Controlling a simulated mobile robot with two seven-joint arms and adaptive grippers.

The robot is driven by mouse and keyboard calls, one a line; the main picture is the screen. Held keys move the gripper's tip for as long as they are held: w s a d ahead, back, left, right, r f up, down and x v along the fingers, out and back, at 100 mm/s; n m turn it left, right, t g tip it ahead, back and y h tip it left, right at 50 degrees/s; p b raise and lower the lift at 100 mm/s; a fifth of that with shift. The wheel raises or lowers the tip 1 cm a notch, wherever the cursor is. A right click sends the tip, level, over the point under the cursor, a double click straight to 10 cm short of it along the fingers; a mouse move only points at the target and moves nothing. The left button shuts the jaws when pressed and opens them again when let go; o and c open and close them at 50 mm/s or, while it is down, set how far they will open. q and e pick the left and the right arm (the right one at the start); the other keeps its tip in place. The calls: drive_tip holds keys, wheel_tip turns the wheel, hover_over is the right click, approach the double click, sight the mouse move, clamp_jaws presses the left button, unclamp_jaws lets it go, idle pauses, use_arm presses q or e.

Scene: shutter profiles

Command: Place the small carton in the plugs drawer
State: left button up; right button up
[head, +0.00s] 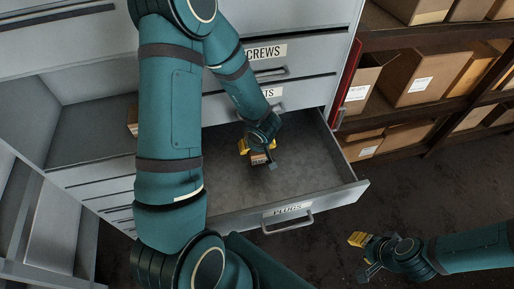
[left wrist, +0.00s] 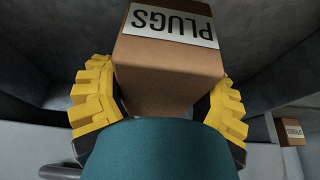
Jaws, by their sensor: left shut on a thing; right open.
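The small carton (left wrist: 165,68) is brown cardboard with a white "PLUGS" label, seen upside down in the left wrist view. My left gripper (head: 258,153) is shut on it, with a yellow finger on each side. In the head view the carton (head: 259,158) shows as a small patch between the fingers, over the open plugs drawer (head: 315,180). I cannot tell whether the carton touches the drawer floor. The drawer is pulled out, has a "PLUGS" label and a bar handle on its front, and its visible floor is bare. My right gripper (head: 364,256) is open and empty, outside the drawer at lower right.
Closed drawers, one labelled "SCREWS" (head: 266,52), stand above the plugs drawer. My left arm hides the drawer's left part. Shelves with several cardboard boxes (head: 424,78) stand at the right. Another small carton (head: 132,116) is partly visible in an open compartment at left.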

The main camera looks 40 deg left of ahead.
use_arm(q)
drive_tip(key=shift+s+d+f, duration=0.1)
drive_tip(key=shift+d+f, duration=0.05)
drive_tip(key=shift+f, duration=0.35)
drive_tip(key=shift+f, duration=0.1)
drive_tip(key=shift+f+b, duration=0.35)
drive_tip(key=shift+f, duration=0.2)
drive_tip(key=o, duration=1.3)
drive_tip(key=shift+o, duration=0.2)
